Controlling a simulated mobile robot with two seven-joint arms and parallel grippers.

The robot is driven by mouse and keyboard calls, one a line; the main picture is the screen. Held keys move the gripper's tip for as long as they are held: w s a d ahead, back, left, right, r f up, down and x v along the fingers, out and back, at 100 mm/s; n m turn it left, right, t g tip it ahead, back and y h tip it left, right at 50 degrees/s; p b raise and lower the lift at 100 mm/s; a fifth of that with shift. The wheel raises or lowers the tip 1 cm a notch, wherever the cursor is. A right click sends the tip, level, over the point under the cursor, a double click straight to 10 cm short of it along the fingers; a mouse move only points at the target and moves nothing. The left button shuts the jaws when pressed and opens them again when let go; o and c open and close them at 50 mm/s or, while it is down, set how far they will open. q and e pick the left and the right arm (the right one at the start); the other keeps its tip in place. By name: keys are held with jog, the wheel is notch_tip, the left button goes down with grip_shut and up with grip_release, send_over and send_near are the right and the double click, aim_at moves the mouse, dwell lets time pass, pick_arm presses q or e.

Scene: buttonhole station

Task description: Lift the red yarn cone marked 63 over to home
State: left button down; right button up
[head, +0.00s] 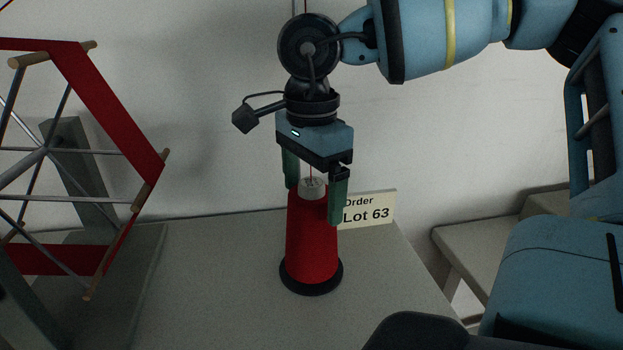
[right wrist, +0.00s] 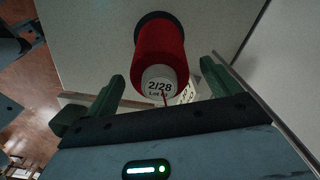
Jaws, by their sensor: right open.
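The red yarn cone (head: 311,237) stands upright on the grey table on a round black base, with a pale tip on top. A card behind it (head: 370,211) reads "Order Lot 63". In the right wrist view the cone (right wrist: 162,55) shows its pale end, marked "2/28" with a smaller line under it. My right gripper (head: 314,199) points down over the cone's top. It is open, with one green finger on each side of the tip; I cannot tell whether either touches. My left gripper is not in view. No place marked home can be made out.
A yarn swift (head: 50,150) wound with a red band stands at the left of the table (head: 210,290). A thin red strand rises from the cone's tip. A wall is close behind.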

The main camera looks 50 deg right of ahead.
jog(key=shift+c, duration=0.3)
jog(key=c, duration=1.6)
notch_tip(320, 180, up, 10)
jog(key=shift+p, duration=0.3)
jog(key=shift+r+p, duration=0.8)
jog(key=shift+r, duration=0.15)
